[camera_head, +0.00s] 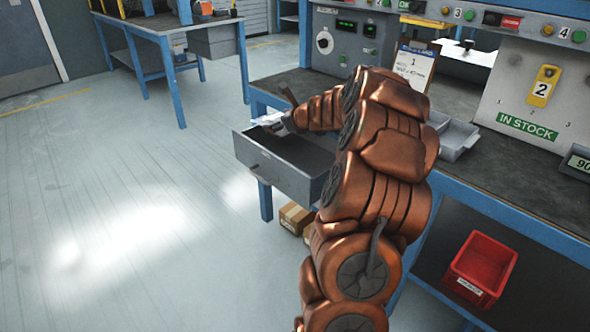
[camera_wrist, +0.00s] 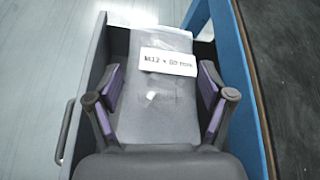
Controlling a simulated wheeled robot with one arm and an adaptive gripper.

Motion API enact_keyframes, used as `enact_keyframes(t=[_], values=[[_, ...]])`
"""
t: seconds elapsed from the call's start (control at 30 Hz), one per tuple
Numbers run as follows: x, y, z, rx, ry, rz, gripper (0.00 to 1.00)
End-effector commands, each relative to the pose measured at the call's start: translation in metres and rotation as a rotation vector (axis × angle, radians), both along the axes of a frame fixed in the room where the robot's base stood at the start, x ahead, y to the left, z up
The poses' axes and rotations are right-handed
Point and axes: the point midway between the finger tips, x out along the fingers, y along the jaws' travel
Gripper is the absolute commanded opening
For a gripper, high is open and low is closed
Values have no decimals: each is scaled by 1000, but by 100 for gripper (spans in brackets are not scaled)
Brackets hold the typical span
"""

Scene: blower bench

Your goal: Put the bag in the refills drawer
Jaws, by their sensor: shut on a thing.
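My gripper (camera_wrist: 160,105) is shut on a clear plastic bag (camera_wrist: 160,120) with a white label reading "M12 x 80 mm" or similar. The bag lies lengthwise between the two fingers. In the head view only a pale bit of the bag (camera_head: 268,118) shows at the tip of my gripper (camera_head: 278,126). The grey drawer (camera_head: 277,172) is pulled out from the bench, and the bag is over its open top. In the wrist view the drawer wall (camera_wrist: 91,80) runs left of the bag. My arm hides part of the drawer's inside.
The blue-framed bench (camera_head: 520,205) carries a control panel (camera_head: 350,42), a clipboard (camera_head: 413,65) and a grey tray (camera_head: 455,138). A red bin (camera_head: 482,268) sits on the lower shelf. Cardboard boxes (camera_head: 295,217) are below the drawer. The floor to the left is clear.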

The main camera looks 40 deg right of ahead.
Motion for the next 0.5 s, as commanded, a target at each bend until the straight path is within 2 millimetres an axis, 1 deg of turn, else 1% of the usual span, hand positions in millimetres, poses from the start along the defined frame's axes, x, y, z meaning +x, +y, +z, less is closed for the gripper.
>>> enact_keyframes(t=[0.03, 0.17, 0.4, 0.5], values=[[-3, -5, -5, -2, -1, -3, 25], [-6, -9, -10, -1, 0, -3, 25], [-6, -9, -45, 3, -2, -2, 25], [-6, -9, -53, 1, -1, -1, 25]])
